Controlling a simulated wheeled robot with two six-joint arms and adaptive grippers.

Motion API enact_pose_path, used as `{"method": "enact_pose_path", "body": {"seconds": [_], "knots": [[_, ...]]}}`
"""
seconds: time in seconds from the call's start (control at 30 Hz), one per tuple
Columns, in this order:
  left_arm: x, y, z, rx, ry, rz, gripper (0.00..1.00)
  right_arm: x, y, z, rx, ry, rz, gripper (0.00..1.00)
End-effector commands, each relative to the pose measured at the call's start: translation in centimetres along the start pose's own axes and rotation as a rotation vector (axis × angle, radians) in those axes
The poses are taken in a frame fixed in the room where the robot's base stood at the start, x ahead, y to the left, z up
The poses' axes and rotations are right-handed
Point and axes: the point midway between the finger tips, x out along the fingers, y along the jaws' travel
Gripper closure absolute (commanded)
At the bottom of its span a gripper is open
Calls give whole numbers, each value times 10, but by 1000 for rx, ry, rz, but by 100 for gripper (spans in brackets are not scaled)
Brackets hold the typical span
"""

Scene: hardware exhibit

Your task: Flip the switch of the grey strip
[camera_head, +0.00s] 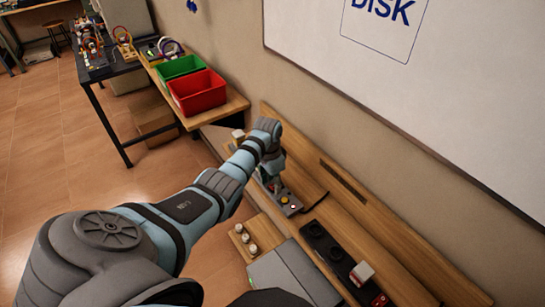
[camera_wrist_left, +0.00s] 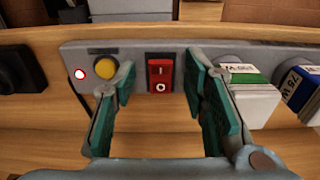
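The grey strip (camera_wrist_left: 215,52) runs across the left wrist view. It carries a red rocker switch (camera_wrist_left: 160,76) marked I and O, a yellow button (camera_wrist_left: 104,68) and a small glowing red light (camera_wrist_left: 79,73). In the head view part of the grey strip (camera_head: 293,208) shows on the wooden bench, partly hidden by my arm. My left gripper (camera_wrist_left: 159,70) is open and empty, its green-padded fingers on either side of the switch in the picture. Whether it touches the strip I cannot tell. My right gripper is not in view.
A white-green plug (camera_wrist_left: 252,99) and a white-blue plug (camera_wrist_left: 300,88) stand right of the switch. A black strip (camera_head: 325,244) with a white plug (camera_head: 362,273) lies nearer. Red (camera_head: 198,92) and green (camera_head: 180,67) bins stand farther back. The wall borders the bench.

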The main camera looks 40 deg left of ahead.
Motion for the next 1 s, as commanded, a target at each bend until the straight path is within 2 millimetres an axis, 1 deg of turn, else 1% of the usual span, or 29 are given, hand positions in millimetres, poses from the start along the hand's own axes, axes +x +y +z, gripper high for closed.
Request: {"method": "enact_pose_path", "body": {"seconds": [0.13,0.23,0.27,0.5,0.63,0.7,0.77,1.0], "knots": [[-3,0,0,0,1,0,60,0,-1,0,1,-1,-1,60],[-16,-1,-1,0,3,-2,60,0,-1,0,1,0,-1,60],[-23,-1,-1,1,3,-2,60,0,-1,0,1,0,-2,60],[-90,-1,-1,0,3,-4,60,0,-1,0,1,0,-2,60],[-113,0,-1,1,2,-1,60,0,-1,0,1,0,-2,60],[-119,0,0,0,0,-1,60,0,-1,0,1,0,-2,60],[-120,0,0,0,0,-1,60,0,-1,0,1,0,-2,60],[-120,0,0,0,-1,0,60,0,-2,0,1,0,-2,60]]}}
